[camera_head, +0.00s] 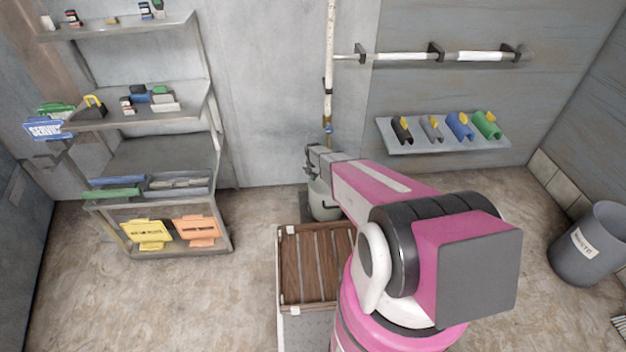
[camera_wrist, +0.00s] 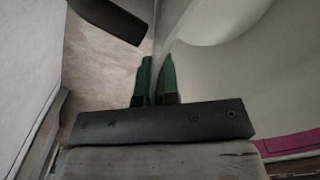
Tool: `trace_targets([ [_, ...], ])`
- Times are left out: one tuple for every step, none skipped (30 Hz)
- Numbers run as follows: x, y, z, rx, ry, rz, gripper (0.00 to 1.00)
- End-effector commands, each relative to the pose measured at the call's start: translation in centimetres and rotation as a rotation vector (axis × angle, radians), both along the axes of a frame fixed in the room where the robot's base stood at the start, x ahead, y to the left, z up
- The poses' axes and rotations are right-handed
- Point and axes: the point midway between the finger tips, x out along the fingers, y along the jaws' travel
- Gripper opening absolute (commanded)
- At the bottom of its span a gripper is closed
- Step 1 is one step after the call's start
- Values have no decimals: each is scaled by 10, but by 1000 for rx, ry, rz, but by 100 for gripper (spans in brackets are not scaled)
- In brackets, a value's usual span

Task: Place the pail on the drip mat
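The pail (camera_head: 322,203) is light grey and stands upright near the back wall, partly hidden by my arm. Its pale wall fills much of the right of the wrist view (camera_wrist: 240,80). A dark patch, likely the drip mat (camera_head: 304,199), shows at the pail's left; a dark flat piece also shows at the upper left of the wrist view. I cannot tell whether the pail rests on the mat or hangs just above it. My gripper (camera_wrist: 157,80) has its green fingers close together, with a thin edge of the pail between them. In the head view, the fingertips are hard to make out.
A slatted wooden-topped crate (camera_head: 290,265) stands in front of the pail. Metal shelving (camera_head: 160,160) is at the left. A wall pipe (camera_head: 329,80) rises behind the pail. A grey bin (camera_head: 590,250) stands at the right. The floor left of the crate is clear.

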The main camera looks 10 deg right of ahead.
Motion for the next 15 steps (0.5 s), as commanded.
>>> trace_targets([
  [1, 0, -8, -1, 1, 0, 0],
  [1, 0, -12, -1, 1, 0, 0],
  [1, 0, -15, 0, 0, 0, 0],
  [0, 0, -15, 0, 0, 0, 0],
  [0, 0, -16, 0, 0, 0, 0],
  [0, 0, -15, 0, 0, 0, 0],
  [0, 0, -15, -1, -1, 0, 0],
  [0, 0, -15, -1, -1, 0, 0],
  [0, 0, -15, -1, -1, 0, 0],
  [0, 0, -15, 0, 0, 0, 0],
  [0, 0, -15, 0, 0, 0, 0],
  [0, 0, -15, 0, 0, 0, 0],
  [0, 0, -16, 0, 0, 0, 0],
  [0, 0, -17, 0, 0, 0, 0],
  [0, 0, -18, 0, 0, 0, 0],
])
